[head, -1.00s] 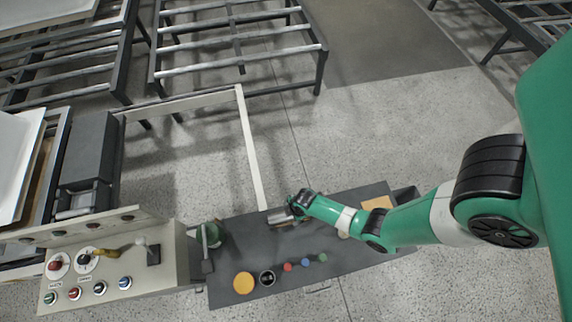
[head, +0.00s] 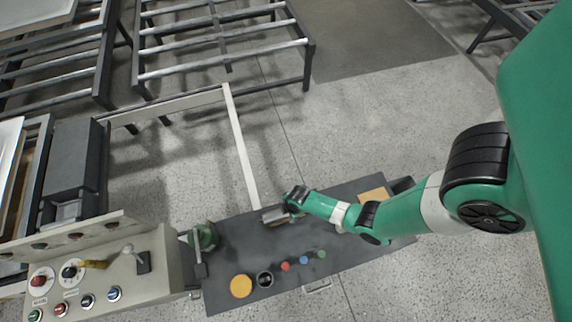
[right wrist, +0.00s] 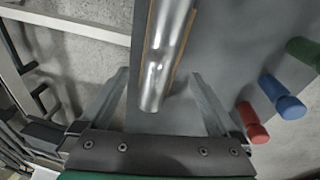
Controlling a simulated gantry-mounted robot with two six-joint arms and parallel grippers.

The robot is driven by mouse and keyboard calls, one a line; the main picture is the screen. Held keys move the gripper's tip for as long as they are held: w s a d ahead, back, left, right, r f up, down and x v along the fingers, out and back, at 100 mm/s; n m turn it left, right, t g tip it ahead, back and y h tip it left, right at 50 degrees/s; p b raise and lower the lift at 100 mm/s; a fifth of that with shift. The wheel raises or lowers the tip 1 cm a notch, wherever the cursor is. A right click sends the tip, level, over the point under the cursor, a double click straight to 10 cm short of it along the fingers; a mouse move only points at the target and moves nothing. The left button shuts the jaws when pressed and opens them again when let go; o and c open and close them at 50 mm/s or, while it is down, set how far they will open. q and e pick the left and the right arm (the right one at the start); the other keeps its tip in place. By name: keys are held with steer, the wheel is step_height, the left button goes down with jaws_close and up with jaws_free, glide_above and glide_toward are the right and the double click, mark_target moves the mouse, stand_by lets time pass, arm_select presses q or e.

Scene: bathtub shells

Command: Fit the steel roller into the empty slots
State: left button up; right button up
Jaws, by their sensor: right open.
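The steel roller (right wrist: 163,60) is a shiny metal cylinder lying on the dark workbench, its near end between my open right fingers in the right wrist view. In the head view the roller (head: 274,214) shows only in small part beside my right gripper (head: 290,207). In the right wrist view my right gripper (right wrist: 160,80) is open, with one finger on each side of the roller and a gap on both sides. A roller conveyor frame (head: 225,48) stands at the top of the head view. My left gripper is not in view.
The workbench (head: 240,235) carries a yellow disc (head: 241,286), a dark ring (head: 265,280), and red, blue and green pegs (head: 303,261). A control panel (head: 90,275) stands at left. A pale rail (head: 240,145) runs between bench and conveyor. Open floor lies at right.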

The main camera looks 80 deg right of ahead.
steer(key=f+b, duration=0.4)
steer(key=f, duration=0.1)
steer(key=shift+w+d+f, duration=0.1)
steer(key=shift+w+d, duration=0.15)
steer(key=shift+w, duration=0.05)
jaws_close()
